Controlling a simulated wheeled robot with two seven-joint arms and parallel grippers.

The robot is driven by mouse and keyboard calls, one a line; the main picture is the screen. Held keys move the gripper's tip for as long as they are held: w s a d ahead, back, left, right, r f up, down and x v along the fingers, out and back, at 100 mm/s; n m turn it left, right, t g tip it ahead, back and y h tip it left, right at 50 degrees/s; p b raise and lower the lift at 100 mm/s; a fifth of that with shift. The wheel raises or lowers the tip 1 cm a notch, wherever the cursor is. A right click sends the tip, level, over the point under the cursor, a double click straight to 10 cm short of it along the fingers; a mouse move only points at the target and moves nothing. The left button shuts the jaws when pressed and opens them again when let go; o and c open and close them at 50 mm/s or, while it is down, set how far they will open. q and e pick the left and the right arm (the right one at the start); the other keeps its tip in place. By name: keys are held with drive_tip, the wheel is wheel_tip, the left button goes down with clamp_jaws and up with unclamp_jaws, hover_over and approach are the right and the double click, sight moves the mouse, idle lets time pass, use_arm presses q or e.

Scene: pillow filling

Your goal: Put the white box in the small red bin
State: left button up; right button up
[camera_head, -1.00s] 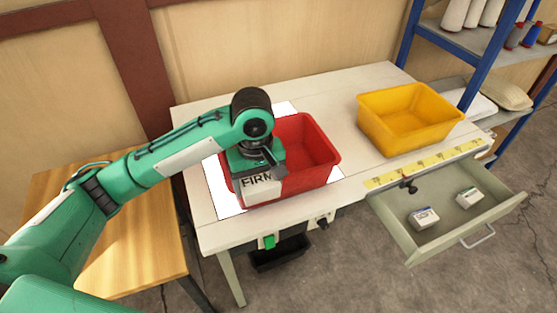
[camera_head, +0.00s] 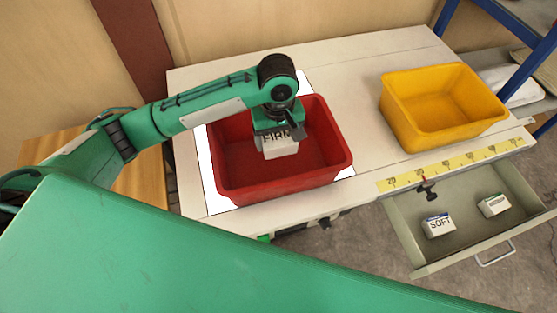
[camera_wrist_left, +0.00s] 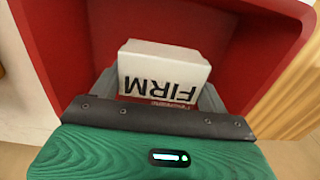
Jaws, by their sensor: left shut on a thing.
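The small red bin (camera_head: 258,187) stands on the left part of the white table, on a white marked rectangle. The white box (camera_head: 281,148), printed FIRM, is in my left gripper (camera_head: 280,135), over the inside of the red bin. In the left wrist view the box (camera_wrist_left: 165,62) is held at the fingertips, with the red bin wall (camera_wrist_left: 50,45) around it. I cannot tell whether the box touches the bin floor. My right gripper is not in view.
A yellow bin (camera_head: 432,135) stands on the right of the table (camera_head: 350,75). A yellow measuring strip (camera_head: 455,163) lies along the front edge. An open drawer (camera_head: 455,248) holds a SOFT box (camera_head: 438,225) and another small box (camera_head: 494,205).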

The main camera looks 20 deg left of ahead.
use_arm(q)
hover_over(278, 171)
wheel_tip(278, 171, down, 7)
drive_tip(key=shift+w+f+p, duration=0.1)
drive_tip(key=shift+f+p, duration=0.1)
drive_tip(key=shift+p, duration=0.15)
drive_tip(key=shift+f, duration=0.3)
wheel_tip(278, 171, down, 4)
drive_tip(key=shift+f+p, duration=0.2)
drive_tip(key=shift+p, duration=0.1)
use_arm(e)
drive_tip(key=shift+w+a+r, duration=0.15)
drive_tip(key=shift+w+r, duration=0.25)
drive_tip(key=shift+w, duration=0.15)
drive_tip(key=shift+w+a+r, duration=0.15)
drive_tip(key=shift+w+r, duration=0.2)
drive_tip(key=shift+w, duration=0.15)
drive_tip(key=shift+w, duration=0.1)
use_arm(q)
drive_tip(key=o, duration=1)
drive_tip(key=shift+f, duration=0.15)
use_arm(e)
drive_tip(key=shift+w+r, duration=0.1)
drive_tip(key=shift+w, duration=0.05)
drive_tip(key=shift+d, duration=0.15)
